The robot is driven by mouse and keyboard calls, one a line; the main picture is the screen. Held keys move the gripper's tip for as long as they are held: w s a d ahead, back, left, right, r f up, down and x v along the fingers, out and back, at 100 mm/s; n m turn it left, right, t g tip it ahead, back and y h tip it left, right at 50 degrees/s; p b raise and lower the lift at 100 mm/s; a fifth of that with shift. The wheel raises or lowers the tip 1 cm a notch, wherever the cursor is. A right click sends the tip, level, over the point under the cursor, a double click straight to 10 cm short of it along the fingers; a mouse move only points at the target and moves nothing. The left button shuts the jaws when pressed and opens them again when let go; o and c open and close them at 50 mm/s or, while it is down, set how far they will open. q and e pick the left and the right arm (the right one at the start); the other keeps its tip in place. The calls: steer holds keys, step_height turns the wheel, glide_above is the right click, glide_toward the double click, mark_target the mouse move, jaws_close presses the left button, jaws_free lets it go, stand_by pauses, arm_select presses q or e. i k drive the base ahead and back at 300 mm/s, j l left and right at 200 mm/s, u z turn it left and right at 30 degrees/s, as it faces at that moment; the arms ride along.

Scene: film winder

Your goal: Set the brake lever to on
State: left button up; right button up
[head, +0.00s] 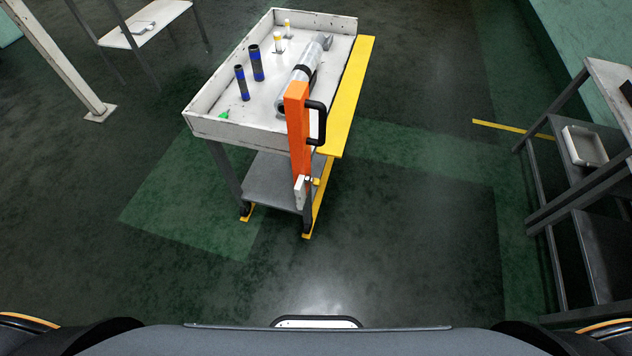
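A white tray-topped cart (205,128) stands ahead of me on the floor. An upright orange bar (298,135) with a black D-shaped handle (318,122) is at its near right corner. Below the bar is a small pale piece (300,191) with a yellow bit beside it, low near the cart's leg. I cannot tell for certain which of these parts is the brake lever, or its setting. Neither of my grippers is in view.
The cart holds a grey cylinder (303,76), two dark blue-banded tubes (256,63), small yellow-topped pieces (279,42) and a green piece (224,115). A yellow strip (350,95) runs along its right side. A shelf rack (545,215) stands right. Floor between me and the cart is clear.

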mark_target(316, 182)
steer(key=i+l+u, duration=0.1)
steer(key=l+u, duration=0.7)
steer(key=u, duration=0.2)
steer(key=l+u, duration=0.1)
steer(key=l, duration=0.7)
steer(key=l+u, duration=0.1)
steer(key=l, duration=0.75)
steer(key=k+l+u, duration=0.1)
steer(key=l, duration=0.7)
steer(key=k+l+u, duration=0.1)
steer(key=l, duration=0.7)
